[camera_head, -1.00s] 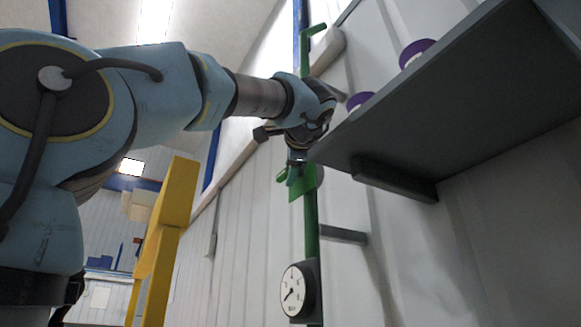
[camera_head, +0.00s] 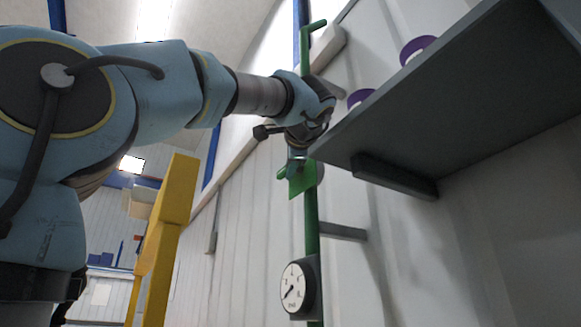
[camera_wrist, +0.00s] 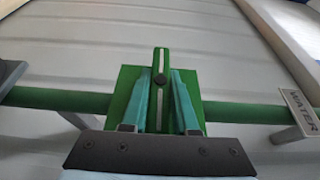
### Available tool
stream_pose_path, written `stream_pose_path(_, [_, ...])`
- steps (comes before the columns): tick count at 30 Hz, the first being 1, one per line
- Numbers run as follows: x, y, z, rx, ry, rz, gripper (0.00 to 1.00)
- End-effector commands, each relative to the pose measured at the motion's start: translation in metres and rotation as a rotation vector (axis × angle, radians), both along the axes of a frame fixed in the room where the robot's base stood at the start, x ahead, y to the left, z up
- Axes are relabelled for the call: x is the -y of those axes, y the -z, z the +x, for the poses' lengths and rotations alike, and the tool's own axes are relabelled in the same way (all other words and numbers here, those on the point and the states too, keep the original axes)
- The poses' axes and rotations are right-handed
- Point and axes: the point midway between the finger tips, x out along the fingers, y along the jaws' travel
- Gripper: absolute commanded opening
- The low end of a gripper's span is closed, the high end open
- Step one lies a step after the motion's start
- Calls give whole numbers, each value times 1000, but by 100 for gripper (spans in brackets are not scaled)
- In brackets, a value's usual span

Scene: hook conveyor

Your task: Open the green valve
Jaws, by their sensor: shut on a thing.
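The green valve shows in the wrist view as a green square body with a green handle (camera_wrist: 160,62) marked by a white stripe and a dark pivot. The handle lies across the green pipe (camera_wrist: 240,112). My gripper (camera_wrist: 161,95) has its two teal fingers on either side of the handle, shut on it. In the head view my gripper (camera_head: 298,160) is at the green valve body (camera_head: 303,182), on the upright green pipe (camera_head: 312,225). The arm hides part of the valve there.
A grey shelf (camera_head: 450,110) with purple-rimmed things (camera_head: 417,48) juts out right of my gripper. A round gauge (camera_head: 294,288) sits low on the pipe. A yellow post (camera_head: 165,230) stands at left.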

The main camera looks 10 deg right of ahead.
Motion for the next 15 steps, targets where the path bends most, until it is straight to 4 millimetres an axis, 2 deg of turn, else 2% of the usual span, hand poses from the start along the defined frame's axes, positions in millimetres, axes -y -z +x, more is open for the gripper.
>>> stream_pose_path(15, [0,-5,0,-83,-1,-38,0])
